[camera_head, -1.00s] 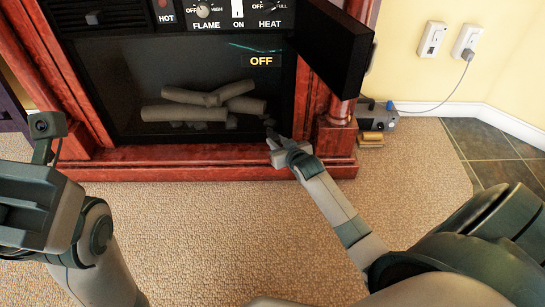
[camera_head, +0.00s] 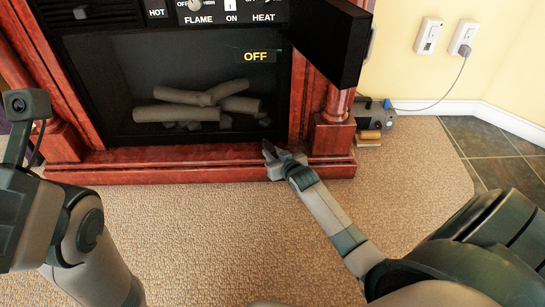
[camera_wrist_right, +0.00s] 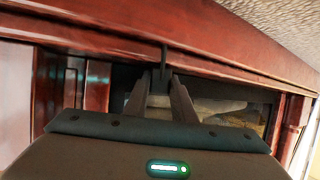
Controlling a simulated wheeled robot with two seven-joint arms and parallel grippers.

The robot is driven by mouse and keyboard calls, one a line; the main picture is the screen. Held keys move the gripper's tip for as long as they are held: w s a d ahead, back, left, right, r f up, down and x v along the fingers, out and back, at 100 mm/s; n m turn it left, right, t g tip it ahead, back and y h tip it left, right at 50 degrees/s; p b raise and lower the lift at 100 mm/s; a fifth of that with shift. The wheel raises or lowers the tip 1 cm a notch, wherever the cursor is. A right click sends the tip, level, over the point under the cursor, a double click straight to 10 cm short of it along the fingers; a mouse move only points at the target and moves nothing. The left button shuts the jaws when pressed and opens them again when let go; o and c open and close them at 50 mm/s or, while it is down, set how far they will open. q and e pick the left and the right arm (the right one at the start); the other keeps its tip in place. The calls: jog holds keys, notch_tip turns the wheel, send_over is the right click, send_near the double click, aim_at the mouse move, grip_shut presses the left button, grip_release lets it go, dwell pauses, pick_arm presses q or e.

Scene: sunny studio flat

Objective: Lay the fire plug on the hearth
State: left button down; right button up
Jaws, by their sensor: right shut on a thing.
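My right gripper (camera_head: 274,152) is at the front of the red-brown wooden hearth (camera_head: 170,165), right of its middle. The hearth's red wood (camera_wrist_right: 215,50) runs just beyond the fingertips. I cannot tell whether the plug touches it. My left arm shows at the left edge of the head view, with its fingers out of sight.
The fireplace (camera_head: 120,80) holds grey logs (camera_head: 195,110); its black panel (camera_head: 330,40) stands open above my right gripper. A grey device (camera_head: 375,115) sits right of the hearth, near a plug (camera_head: 466,50) in a wall socket. Carpet in front is clear.

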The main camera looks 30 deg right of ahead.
jog(key=shift+f, duration=0.1)
dwell(0.3)
jog(key=o, duration=1)
